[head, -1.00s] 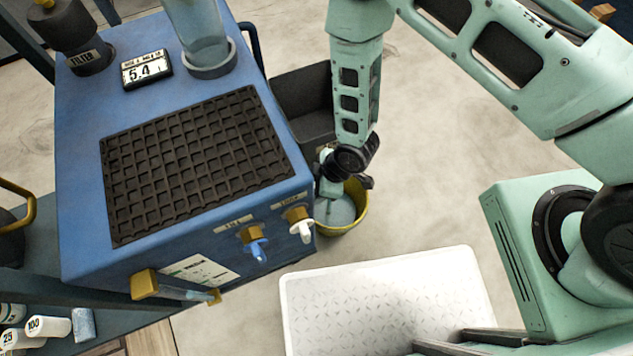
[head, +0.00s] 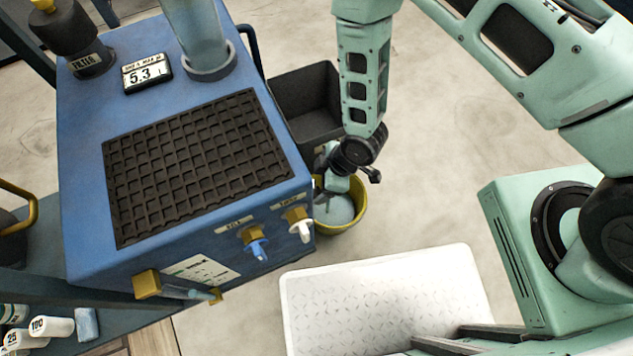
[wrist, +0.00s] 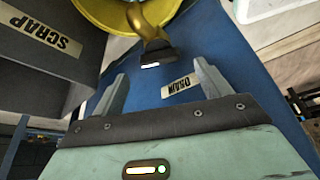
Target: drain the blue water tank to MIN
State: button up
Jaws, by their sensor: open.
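The blue water tank (head: 85,215) stands at left in the head view, with a small display (head: 147,72) reading 5.3. A sight tube (head: 185,292) with brass ends runs along its front. In the wrist view a brass drain spout (wrist: 150,22) with a black end piece (wrist: 157,54) sits by a label reading DRAIN (wrist: 182,88). My gripper (wrist: 162,82) is open and empty, its fingers apart and pointing toward the black piece, without visible contact. In the head view my gripper (head: 338,182) is beside the tank's right side, over a yellow bucket (head: 355,215) holding greyish liquid.
A black bin (head: 305,100), labelled SCRAP in the wrist view (wrist: 42,35), stands behind the bucket. A blue tap (head: 257,248) and a white tap (head: 301,228) stick out of the tank's front. A white platform (head: 385,300) lies in front.

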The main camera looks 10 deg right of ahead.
jog(key=p+v, duration=0.3)
jog(key=v, duration=1)
jog(key=shift+d+r, duration=0.15)
jog(key=shift+r, duration=0.15)
dwell(6.4)
